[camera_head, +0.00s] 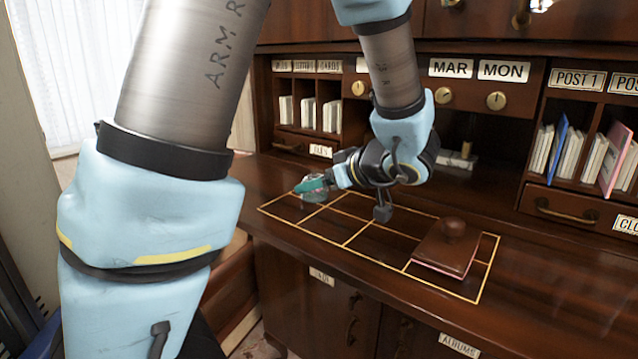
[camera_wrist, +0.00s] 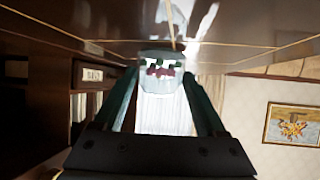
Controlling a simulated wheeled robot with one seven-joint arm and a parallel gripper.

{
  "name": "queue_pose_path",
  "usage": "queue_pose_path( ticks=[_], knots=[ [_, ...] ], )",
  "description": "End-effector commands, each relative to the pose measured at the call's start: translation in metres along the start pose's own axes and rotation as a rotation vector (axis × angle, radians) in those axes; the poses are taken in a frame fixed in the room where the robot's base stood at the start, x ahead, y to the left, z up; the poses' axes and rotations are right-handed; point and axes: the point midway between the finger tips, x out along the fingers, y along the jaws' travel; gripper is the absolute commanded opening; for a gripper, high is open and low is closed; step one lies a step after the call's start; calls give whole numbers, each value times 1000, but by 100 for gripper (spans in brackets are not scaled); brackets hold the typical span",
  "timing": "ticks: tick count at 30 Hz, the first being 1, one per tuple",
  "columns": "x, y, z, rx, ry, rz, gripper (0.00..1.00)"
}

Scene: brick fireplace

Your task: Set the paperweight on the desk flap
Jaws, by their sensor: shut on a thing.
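The paperweight (camera_head: 316,196) is a small clear glass piece at the left end of the yellow-lined grid on the desk flap (camera_head: 350,212). My gripper (camera_head: 314,186) reaches it from the right, low over the flap, and is shut on it. In the wrist view the paperweight (camera_wrist: 160,74), with red and green bits inside, sits between the two green fingers of my gripper (camera_wrist: 160,88). The flap (camera_wrist: 240,50) shows at the top of that view, close to the paperweight. I cannot tell whether the two touch.
A dark wooden block with a round knob (camera_head: 446,249) lies on the right part of the grid. Behind the flap stand pigeonholes with cards and books (camera_head: 572,150), and small drawers (camera_head: 470,92). The middle grid cells look clear under my arm.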

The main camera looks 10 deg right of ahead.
Motion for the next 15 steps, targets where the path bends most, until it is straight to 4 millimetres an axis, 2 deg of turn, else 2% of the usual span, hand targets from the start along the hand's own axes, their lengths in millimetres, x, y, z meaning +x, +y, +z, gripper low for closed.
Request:
queue_pose_path(
  ticks=[2, 3, 9, 15],
  knots=[
    [1, 0, 2, -2, 1, 1, 0],
    [1, 0, 2, -1, 0, 0, 76],
    [0, 0, 1, 0, 0, 0, 98],
    [0, 0, 1, 0, 0, 0, 100]
  ],
)
